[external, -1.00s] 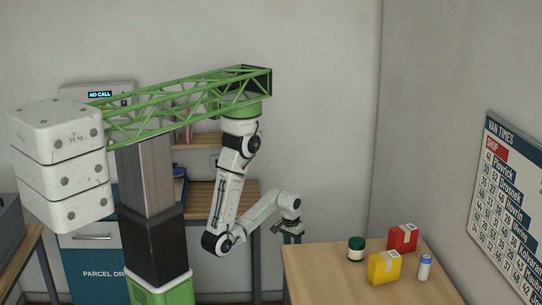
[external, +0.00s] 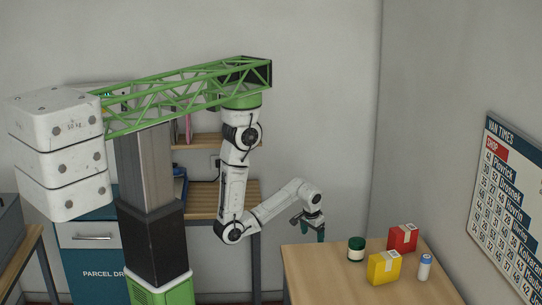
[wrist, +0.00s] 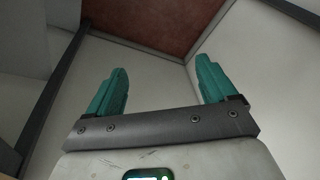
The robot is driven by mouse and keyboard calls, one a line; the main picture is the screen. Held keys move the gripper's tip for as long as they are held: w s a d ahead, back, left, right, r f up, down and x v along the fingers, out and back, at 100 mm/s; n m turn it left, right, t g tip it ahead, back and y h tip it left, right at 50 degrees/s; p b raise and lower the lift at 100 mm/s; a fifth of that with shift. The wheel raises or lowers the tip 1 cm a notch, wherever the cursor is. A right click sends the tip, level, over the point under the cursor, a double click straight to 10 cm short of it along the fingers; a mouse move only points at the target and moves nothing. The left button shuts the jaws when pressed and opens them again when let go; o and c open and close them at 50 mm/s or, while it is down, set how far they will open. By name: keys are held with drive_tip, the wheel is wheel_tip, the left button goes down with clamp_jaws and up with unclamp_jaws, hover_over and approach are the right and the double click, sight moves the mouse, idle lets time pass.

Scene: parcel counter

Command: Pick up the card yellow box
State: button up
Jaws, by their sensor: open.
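The yellow card box (external: 384,267) sits upright on the wooden counter, with a pale label on its top and front edge. My gripper (external: 313,231) is above the left back part of the counter, up and to the left of the yellow box and apart from it. In the wrist view my gripper (wrist: 162,88) shows two teal fingers spread wide with nothing between them. The yellow box does not show in the wrist view.
On the counter (external: 330,283), a red box (external: 402,238) stands behind the yellow box. A dark green jar (external: 356,249) stands to its left, and a white bottle (external: 424,267) with a blue cap to its right. The counter's left front is clear.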

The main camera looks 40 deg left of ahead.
drive_tip(key=w+d+r+m+t+p, duration=0.1)
drive_tip(key=w+d+r+t+p, duration=0.1)
drive_tip(key=d+r, duration=0.5)
drive_tip(key=w+d+r+m+t+p, duration=0.15)
drive_tip(key=d+r, duration=0.25)
drive_tip(key=d, duration=0.5)
wheel_tip(320, 180, up, 13)
drive_tip(key=m+g+h+p, duration=0.2)
drive_tip(key=h+p, duration=0.1)
drive_tip(key=p, duration=0.1)
hover_over(385, 256)
drive_tip(key=s+a, duration=0.2)
drive_tip(key=shift+w+a+r, duration=0.15)
drive_tip(key=shift+a+r, duration=0.05)
drive_tip(key=shift+s+f+m, duration=0.1)
drive_tip(key=shift+s+m, duration=0.15)
drive_tip(key=shift+f, duration=0.25)
drive_tip(key=b+x, duration=0.3)
drive_tip(key=x, duration=0.1)
drive_tip(key=shift+w+d+f, duration=0.15)
drive_tip(key=shift+d+f, duration=0.05)
drive_tip(key=x, duration=0.3)
drive_tip(key=p+x, duration=0.1)
drive_tip(key=shift+d+f, duration=0.25)
drive_tip(key=shift+d, duration=0.1)
drive_tip(key=shift+d+f, duration=0.15)
drive_tip(key=shift+f, duration=0.4)
drive_tip(key=shift+f, duration=0.2)
